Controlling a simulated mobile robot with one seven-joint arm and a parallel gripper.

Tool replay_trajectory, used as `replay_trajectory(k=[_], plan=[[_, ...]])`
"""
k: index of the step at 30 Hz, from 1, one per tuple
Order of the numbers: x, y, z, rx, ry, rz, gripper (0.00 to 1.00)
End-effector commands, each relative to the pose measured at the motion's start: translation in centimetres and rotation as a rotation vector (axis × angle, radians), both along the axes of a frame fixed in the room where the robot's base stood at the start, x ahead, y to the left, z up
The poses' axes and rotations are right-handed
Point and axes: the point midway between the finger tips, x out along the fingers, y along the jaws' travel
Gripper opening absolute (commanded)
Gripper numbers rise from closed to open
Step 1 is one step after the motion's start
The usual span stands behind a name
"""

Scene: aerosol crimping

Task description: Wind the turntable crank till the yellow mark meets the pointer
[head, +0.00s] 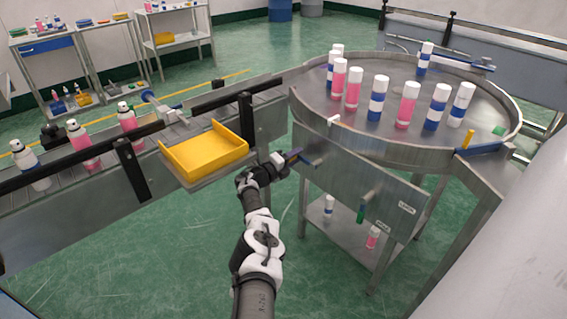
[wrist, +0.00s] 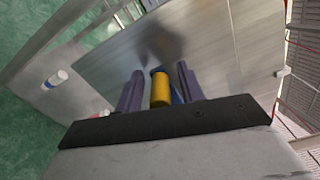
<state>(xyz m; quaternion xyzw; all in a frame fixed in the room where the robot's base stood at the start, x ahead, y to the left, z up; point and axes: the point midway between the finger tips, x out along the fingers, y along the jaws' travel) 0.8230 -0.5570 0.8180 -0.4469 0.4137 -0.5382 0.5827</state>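The round steel turntable (head: 330,103) carries several pink and blue bottles with white caps. A crank with a blue arm (head: 311,162) sits on the steel front panel below it. In the wrist view its yellow handle (wrist: 160,90) stands between the two purple fingers of my gripper (wrist: 159,92), with a narrow gap on each side. My gripper (head: 291,157) is also at this crank in the head view. A yellow upright piece (head: 466,139) stands at the right rim, and a white tab (head: 334,120) at the front left rim. I cannot tell which is mark or pointer.
A yellow tray (head: 205,152) is just left of my gripper. A conveyor with bottles (head: 82,145) runs at left. A green patch (head: 498,130) lies on the turntable.

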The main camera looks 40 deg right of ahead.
Motion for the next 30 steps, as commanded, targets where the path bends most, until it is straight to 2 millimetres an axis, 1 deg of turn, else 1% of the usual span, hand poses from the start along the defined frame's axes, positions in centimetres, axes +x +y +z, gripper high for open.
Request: replay_trajectory(k=[4,7,18,21,25,30], plan=[[-0.1,1.3,0.5,0.002,0.002,0.002,0.38],[-0.3,2.8,0.7,0.004,0.0,0.002,0.38],[-0.8,9.9,0.0,0.003,-0.001,0.003,0.38],[-0.9,11.5,-0.1,0.003,-0.002,0.004,0.38],[-1.0,13.0,-0.1,0.003,-0.001,0.003,0.38],[-1.1,13.6,0.0,0.002,-0.001,0.001,0.38]])
